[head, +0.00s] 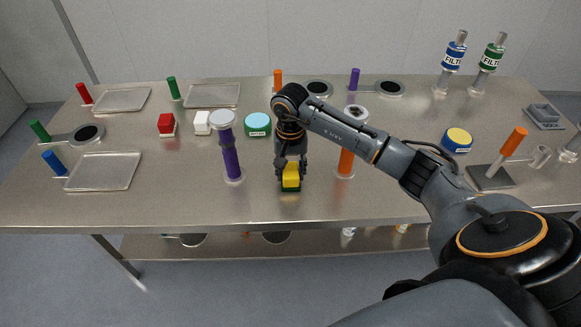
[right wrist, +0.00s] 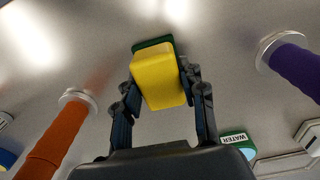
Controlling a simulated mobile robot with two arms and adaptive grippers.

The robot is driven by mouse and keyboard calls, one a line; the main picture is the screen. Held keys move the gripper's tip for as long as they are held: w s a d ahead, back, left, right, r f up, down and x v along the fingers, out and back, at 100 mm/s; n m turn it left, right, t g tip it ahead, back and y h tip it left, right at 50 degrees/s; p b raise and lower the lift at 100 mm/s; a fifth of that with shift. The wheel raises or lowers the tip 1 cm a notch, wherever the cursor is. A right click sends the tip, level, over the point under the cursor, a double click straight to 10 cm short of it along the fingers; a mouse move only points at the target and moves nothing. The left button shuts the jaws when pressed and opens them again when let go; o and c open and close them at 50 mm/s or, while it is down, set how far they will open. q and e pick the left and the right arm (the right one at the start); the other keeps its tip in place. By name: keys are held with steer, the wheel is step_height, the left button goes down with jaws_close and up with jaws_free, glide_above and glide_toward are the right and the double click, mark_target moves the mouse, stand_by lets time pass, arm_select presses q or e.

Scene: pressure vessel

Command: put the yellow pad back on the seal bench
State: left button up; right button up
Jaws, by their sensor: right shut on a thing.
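The yellow pad (head: 291,178) is a small yellow block with a dark green layer at its far end. My right gripper (head: 290,168) is shut on it near the front middle of the steel bench (head: 190,205). In the right wrist view the pad (right wrist: 158,82) sits between both fingers, its green layer turned toward the bench top. I cannot tell whether the pad touches the bench or hangs just above it. My left gripper is not in view.
A purple-handled upright column (head: 231,160) stands left of the pad and an orange one (head: 345,162) stands right, both close. Behind are a green tub (head: 257,125), a white block (head: 202,122) and a red block (head: 166,124). The front left of the bench is clear.

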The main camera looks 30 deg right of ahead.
mark_target(290, 169)
steer(key=shift+f, duration=0.2)
steer(key=o, duration=1.1)
steer(key=shift+r, duration=0.1)
steer(key=shift+r, duration=0.2)
steer(key=shift+w+r+b, duration=0.1)
steer(key=shift+r+b, duration=0.2)
step_height(290, 169, up, 11)
steer(key=b, duration=0.3)
steer(key=shift+r, duration=0.1)
